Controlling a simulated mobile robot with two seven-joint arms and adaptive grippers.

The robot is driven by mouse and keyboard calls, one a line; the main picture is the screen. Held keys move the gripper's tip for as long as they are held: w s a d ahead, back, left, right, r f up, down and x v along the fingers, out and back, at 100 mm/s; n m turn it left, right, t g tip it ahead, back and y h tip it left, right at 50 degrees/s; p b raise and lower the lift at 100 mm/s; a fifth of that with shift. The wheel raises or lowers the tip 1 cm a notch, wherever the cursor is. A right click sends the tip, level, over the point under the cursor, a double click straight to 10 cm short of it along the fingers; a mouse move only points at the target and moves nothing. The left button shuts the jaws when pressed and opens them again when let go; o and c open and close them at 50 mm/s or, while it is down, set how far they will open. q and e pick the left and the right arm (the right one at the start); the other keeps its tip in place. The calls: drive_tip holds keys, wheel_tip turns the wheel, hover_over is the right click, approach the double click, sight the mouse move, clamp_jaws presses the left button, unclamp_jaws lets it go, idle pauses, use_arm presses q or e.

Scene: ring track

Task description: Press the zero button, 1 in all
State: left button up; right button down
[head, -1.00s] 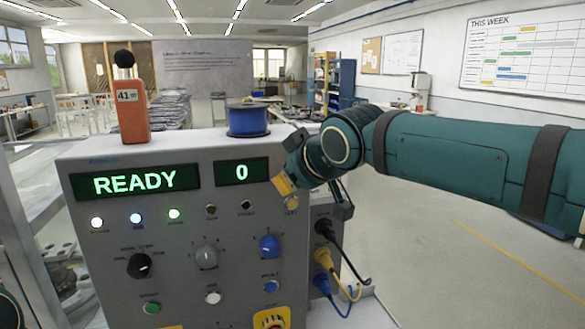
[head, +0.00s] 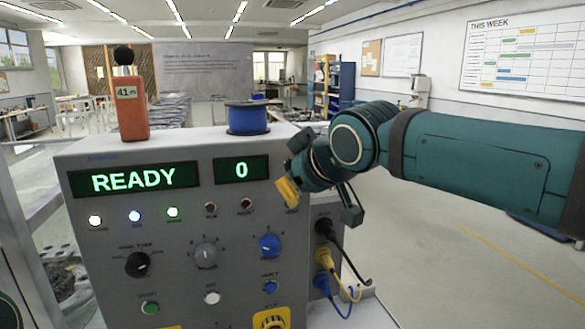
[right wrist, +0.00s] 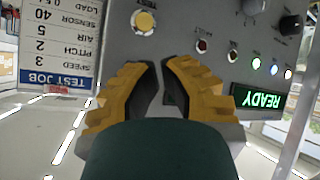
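The grey control panel (head: 110,225) fills the lower left of the head view. Its displays read READY (head: 133,180) and 0 (head: 241,170). A green button (head: 150,308), a white button (head: 212,298) and a blue button (head: 270,287) sit in its lower row. Their labels are too small to read, so I cannot tell which is zero. My right gripper (head: 287,191) is at the panel's upper right, its yellow fingertips nearly together and empty. In the right wrist view, the gripper (right wrist: 160,66) points at the panel, beside a yellow button (right wrist: 143,22). My left gripper is not in view.
Knobs (head: 205,255) and several lamps (head: 135,216) stand out on the panel. A blue spool (head: 247,118) and an orange handset (head: 131,105) stand on top. Cables (head: 325,260) leave its right side. The floor at right is open.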

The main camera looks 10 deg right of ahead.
drive_tip(key=s+b, duration=0.1)
drive_tip(key=s, duration=0.3)
idle(0.7)
